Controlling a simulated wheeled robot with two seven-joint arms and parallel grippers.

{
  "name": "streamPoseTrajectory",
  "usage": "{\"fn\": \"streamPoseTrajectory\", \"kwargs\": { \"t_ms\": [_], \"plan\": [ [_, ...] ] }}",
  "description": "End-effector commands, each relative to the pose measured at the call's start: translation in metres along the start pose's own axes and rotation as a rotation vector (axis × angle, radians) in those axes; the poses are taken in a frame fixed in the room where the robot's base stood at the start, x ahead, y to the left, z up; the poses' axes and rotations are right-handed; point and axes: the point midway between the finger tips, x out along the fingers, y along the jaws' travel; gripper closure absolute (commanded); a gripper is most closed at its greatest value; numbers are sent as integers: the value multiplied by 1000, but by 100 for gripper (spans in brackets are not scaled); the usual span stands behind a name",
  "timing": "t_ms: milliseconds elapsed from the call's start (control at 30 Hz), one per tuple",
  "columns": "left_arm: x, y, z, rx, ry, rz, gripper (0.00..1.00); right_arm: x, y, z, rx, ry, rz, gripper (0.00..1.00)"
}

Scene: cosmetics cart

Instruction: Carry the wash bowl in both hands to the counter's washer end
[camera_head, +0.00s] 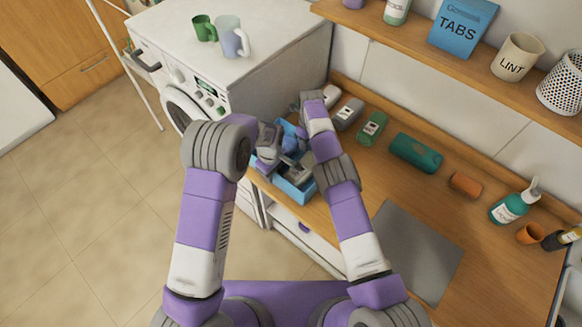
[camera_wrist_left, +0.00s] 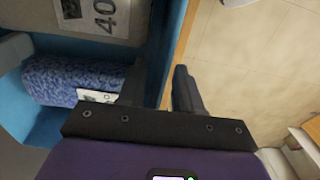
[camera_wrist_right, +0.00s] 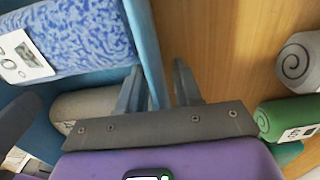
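The wash bowl (camera_head: 299,194) is a blue open tub on the wooden counter, near its front edge and close to the washer. It holds rolled cloths: a blue patterned roll (camera_wrist_left: 75,82) and a grey one labelled 40 (camera_wrist_left: 100,18). My left gripper (camera_wrist_left: 160,66) has its fingers on either side of one bowl wall. My right gripper (camera_wrist_right: 159,66) likewise straddles the bowl's opposite wall, with bare wood showing beside the outer finger. Both look open around the walls. In the head view my arms hide much of the bowl.
The white washer (camera_head: 250,75) stands left of the counter, with a green mug (camera_head: 204,28) and a pale mug (camera_head: 229,38) on top. Rolled cloths, one green (camera_head: 372,127), line the counter's back, with a teal roll (camera_head: 415,152). A grey mat (camera_head: 415,250) lies to the right.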

Motion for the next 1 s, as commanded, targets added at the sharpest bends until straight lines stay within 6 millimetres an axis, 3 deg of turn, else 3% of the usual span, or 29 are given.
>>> {"fn": "streamPoseTrajectory", "kwargs": {
  "t_ms": [500, 767, 1000],
  "plan": [
    [-97, 0, 0, 1, 1, 4, 66, 0, 0, 0, 0, 0, 0, 66],
    [-116, 0, 0, 0, 1, 0, 66, -4, 0, 0, 0, -1, 0, 66],
    [-117, 0, 0, 0, 0, 0, 66, -44, 0, 1, -1, -4, -3, 66]
  ]
}}
